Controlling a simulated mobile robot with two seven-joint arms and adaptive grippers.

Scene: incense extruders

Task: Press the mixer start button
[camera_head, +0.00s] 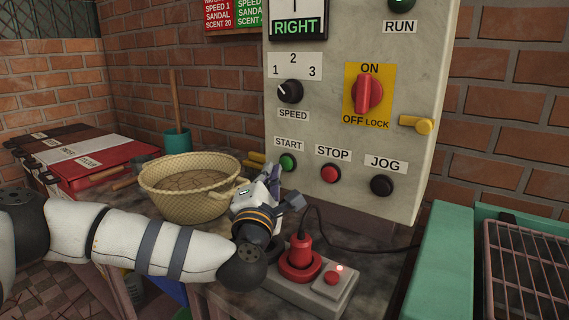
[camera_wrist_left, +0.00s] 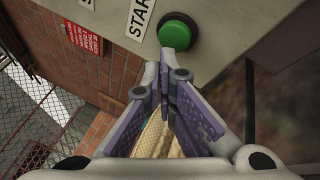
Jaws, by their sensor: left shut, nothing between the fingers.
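The green start button (camera_head: 288,162) sits under a START label on the pale control panel (camera_head: 330,225). It also shows in the left wrist view (camera_wrist_left: 179,29), at the top middle. My left gripper (camera_head: 274,172) is shut and empty, its tips just below and left of the button in the head view. In the left wrist view the closed fingertips (camera_wrist_left: 170,60) point at the button's lower edge. I cannot tell whether they touch it. My right gripper is not in view.
The red stop button (camera_head: 331,173) and black jog button (camera_head: 381,185) are to the right of START. The speed knob (camera_head: 290,91) is above it. A woven basket (camera_head: 185,208) stands left of my gripper. A power strip with a red plug (camera_head: 300,255) lies below.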

